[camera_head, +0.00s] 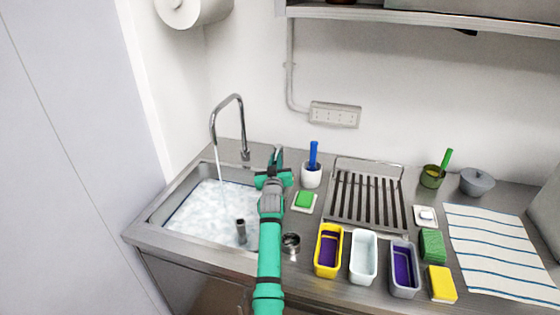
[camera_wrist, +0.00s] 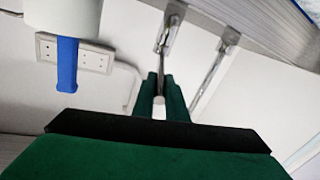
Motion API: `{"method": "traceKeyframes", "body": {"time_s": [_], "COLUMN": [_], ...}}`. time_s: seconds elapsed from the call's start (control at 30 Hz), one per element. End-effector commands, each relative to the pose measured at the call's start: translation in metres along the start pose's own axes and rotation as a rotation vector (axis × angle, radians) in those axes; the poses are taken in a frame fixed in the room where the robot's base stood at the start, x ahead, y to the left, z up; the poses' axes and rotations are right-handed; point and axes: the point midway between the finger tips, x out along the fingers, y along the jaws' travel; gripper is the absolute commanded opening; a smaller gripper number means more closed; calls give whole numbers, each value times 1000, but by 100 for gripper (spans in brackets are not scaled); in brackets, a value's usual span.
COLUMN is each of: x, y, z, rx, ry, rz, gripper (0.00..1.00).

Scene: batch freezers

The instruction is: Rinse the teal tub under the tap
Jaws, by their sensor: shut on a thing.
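A pale, faintly teal tub (camera_head: 363,274) stands on the counter between a yellow tub (camera_head: 328,267) and a grey tub (camera_head: 403,286). Its inside looks pale. The metal tap (camera_head: 213,125) arches over the sink (camera_head: 160,218), and water (camera_head: 219,185) runs from its spout. My gripper (camera_head: 277,155) is right of the tap, away from the tubs. In the wrist view my gripper (camera_wrist: 160,92) is shut on a thin metal rod (camera_wrist: 163,45) that looks like the tap's lever. The exact contact is partly hidden between the fingers.
A drying rack (camera_head: 336,210) is behind the tubs. More sponges and a striped cloth (camera_head: 495,240) lie right. The sink holds foamy-looking water.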

Motion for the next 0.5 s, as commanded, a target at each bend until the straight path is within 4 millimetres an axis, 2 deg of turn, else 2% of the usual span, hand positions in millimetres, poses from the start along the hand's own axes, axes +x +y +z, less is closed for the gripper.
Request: {"method": "traceKeyframes", "body": {"time_s": [0.17,0.2,0.27,0.5], "x": [0,0,0,-1], "y": [-1,-1,-2,-4], "z": [-1,-1,-1,0], "rx": [0,0,0,0], "ry": [1,1,0,-1], "rz": [1,1,0,-2], "gripper": [0,14,29,31]}}
